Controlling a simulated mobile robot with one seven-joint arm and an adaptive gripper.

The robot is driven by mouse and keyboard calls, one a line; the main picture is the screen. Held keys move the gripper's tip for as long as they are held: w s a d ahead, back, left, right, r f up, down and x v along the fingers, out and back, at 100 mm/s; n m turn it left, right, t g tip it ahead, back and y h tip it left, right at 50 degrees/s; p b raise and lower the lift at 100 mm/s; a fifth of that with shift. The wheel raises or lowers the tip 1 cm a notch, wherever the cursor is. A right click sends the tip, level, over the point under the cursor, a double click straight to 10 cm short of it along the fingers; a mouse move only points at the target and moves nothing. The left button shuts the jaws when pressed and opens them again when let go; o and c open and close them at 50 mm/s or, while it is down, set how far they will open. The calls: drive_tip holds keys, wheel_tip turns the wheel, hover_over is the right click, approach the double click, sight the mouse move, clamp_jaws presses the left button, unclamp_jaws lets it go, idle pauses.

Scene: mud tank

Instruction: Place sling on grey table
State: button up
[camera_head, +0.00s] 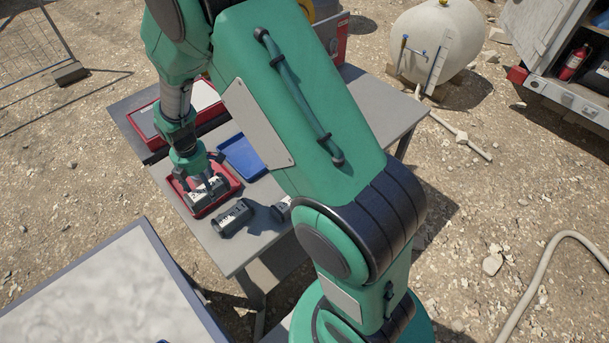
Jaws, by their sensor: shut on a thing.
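The grey table (240,258) stands in the middle, partly hidden behind my arm. My gripper (204,188) points down over a red tray (221,202) on this table. It is shut on a small dark object with a white printed label (211,187), which is at or just above the tray floor; I cannot tell which. Whether this object is the sling is not clear, and nothing else in view is plainly a sling.
A similar dark labelled object (232,217) lies in front of the red tray, and another (282,208) is partly hidden by my arm. A blue tray (241,157) and a red case (205,109) are behind. A pale-topped table (110,290) is at lower left.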

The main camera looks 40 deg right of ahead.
drive_tip(key=s+d, duration=0.3)
drive_tip(key=d, duration=0.7)
drive_tip(key=s+d, duration=0.4)
drive_tip(key=d, duration=0.7)
drive_tip(key=shift+s+d, duration=0.2)
hover_over(273, 189)
drive_tip(key=shift+w+f+b, duration=0.15)
drive_tip(key=shift+f+b, duration=0.3)
drive_tip(key=shift+f, duration=2.6)
drive_tip(key=shift+f+b, duration=0.35)
drive_tip(key=shift+f, duration=1.55)
